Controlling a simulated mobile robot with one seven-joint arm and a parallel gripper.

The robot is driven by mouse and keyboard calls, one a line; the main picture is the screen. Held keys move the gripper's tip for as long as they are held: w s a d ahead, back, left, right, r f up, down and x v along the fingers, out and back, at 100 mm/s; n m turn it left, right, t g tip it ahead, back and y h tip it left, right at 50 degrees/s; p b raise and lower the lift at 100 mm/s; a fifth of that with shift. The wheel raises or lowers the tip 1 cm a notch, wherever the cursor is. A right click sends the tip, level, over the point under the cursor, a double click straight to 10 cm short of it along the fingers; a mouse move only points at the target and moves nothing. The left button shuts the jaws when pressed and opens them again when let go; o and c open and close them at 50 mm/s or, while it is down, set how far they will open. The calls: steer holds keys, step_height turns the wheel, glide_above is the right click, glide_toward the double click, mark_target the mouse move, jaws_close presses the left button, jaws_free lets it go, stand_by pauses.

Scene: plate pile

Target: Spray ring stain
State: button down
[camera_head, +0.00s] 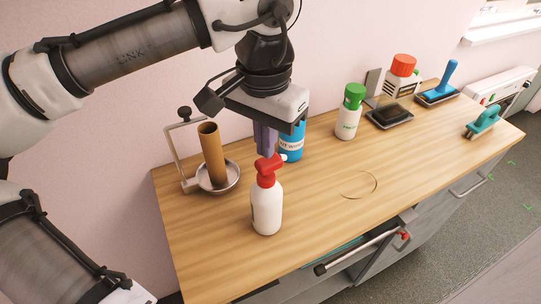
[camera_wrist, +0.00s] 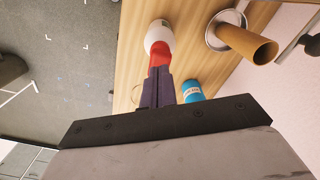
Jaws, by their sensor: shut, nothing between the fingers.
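A white spray bottle with a red trigger head (camera_head: 267,205) stands upright on the wooden counter, near its front left. The ring stain (camera_head: 358,184), a thin dark circle, lies on the counter to the right of the bottle. My gripper (camera_head: 265,152) points down just above the red head, its purple fingers shut and empty. In the wrist view, the shut fingers (camera_wrist: 158,95) overlap the red head, with the white bottle (camera_wrist: 159,38) beyond them. I cannot tell whether the fingertips touch the head.
A blue container (camera_head: 291,145) stands close behind my gripper. A cardboard tube (camera_head: 212,155) stands in a metal dish (camera_head: 233,177) at left. A green-capped bottle (camera_head: 349,113), red-lidded container (camera_head: 402,75) and brushes stand further right. The counter around the stain is clear.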

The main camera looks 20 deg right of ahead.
steer(key=shift+f, duration=0.1)
stand_by(0.4)
steer(key=shift+f+b, duration=0.75)
steer(key=shift+f, duration=0.6)
steer(key=shift+r, duration=0.15)
steer(key=shift+r+p, duration=1.35)
steer(key=shift+p, duration=0.1)
steer(key=shift+f, duration=0.25)
